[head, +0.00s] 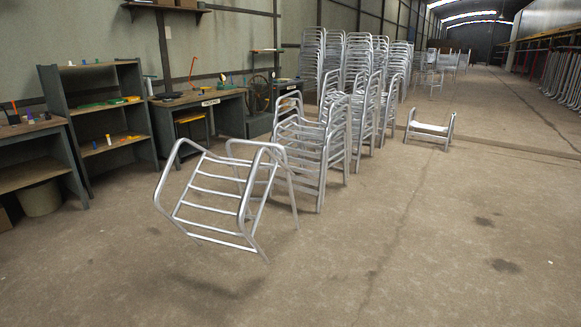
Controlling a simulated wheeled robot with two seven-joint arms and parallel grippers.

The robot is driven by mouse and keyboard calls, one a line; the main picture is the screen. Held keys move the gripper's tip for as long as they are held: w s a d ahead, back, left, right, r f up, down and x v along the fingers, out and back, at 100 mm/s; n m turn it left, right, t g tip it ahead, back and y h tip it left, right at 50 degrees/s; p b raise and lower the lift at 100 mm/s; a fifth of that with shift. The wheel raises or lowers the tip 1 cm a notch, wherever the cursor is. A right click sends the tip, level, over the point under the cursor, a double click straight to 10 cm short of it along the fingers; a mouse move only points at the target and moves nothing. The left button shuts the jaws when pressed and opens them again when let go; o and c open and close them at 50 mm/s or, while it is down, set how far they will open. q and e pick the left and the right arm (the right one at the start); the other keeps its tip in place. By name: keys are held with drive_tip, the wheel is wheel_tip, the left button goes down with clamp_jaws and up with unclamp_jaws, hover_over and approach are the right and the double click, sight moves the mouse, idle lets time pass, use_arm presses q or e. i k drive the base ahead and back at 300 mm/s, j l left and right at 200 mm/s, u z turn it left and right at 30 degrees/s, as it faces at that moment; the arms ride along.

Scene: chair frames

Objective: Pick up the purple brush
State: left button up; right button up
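A small purplish item (30,119) stands on top of the low workbench at the far left edge of the head view. It is too small to tell whether it is the purple brush. An orange-handled thing and other small items are close beside it. Neither of my grippers is in view.
The workbench (30,128) stands left of a green shelf unit (97,106) with small coloured items. A silver chair frame (215,200) appears tilted over the floor in front. Stacked chair frames (310,150) fill the middle. The concrete floor (430,250) is clear at front right.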

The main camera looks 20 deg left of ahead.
sight(30, 118)
drive_tip(key=i+j+u, duration=0.1)
drive_tip(key=i+u, duration=0.6)
drive_tip(key=u, duration=0.25)
drive_tip(key=i+u, duration=0.45)
drive_tip(key=i+j+u, duration=0.1)
drive_tip(key=i+u, duration=0.25)
drive_tip(key=i, duration=0.25)
drive_tip(key=i+u, duration=0.35)
drive_tip(key=i, duration=0.25)
drive_tip(key=i+u, duration=0.15)
drive_tip(key=i, duration=0.8)
drive_tip(key=i+l+u, duration=0.2)
drive_tip(key=i, duration=0.7)
drive_tip(key=i+j+z, duration=0.25)
drive_tip(key=i+j, duration=0.15)
drive_tip(key=i, duration=0.3)
drive_tip(key=i+j+z, duration=0.3)
drive_tip(key=i+j, duration=0.2)
drive_tip(key=i, duration=0.2)
